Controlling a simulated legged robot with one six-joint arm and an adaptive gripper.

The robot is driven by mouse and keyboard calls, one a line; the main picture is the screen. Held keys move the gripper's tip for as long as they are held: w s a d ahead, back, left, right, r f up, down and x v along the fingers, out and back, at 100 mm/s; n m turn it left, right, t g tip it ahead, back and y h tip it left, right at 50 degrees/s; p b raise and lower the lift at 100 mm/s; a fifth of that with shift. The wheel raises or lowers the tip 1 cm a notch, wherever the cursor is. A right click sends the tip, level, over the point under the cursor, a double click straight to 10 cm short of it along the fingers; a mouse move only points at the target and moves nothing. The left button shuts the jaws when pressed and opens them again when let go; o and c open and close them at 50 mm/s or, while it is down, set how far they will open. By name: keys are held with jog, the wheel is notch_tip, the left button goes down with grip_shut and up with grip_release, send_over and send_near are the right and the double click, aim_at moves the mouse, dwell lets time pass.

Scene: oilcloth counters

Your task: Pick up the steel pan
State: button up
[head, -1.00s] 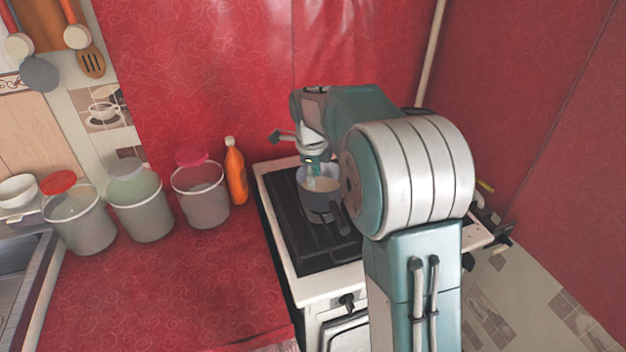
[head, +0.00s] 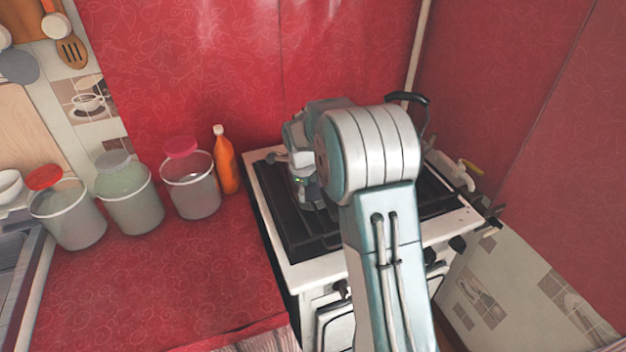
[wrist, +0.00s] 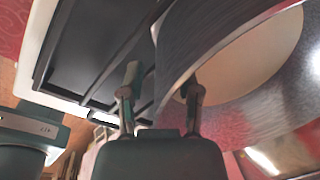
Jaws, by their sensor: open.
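The steel pan (wrist: 205,42) fills the upper right of the wrist view, with a brushed metal wall and a pale, cream-coloured inside. In the head view my arm and gripper hide it. My gripper (wrist: 160,88) is open, its two fingers apart at the pan's near side. The left finger is outside the pan wall, over the stove. The right finger overlaps the wall and rim; I cannot tell whether it touches. In the head view my gripper (head: 306,190) is low over the stove's left half, partly hidden by my arm.
The stove (head: 282,228) has a dark grate and white edges. An orange bottle (head: 226,165) and several lidded tubs, one with a pink lid (head: 190,185), stand on the red counter (head: 150,285) to the left. A black handle (head: 422,112) rises behind my arm.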

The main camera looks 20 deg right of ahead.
grip_shut()
jog(key=shift+w+r, duration=0.1)
jog(key=shift+r, duration=0.05)
dwell(0.4)
jog(key=shift+r, duration=1.35)
jog(key=s+a+r, duration=0.1)
jog(key=s+r, duration=0.9)
jog(key=s, duration=0.4)
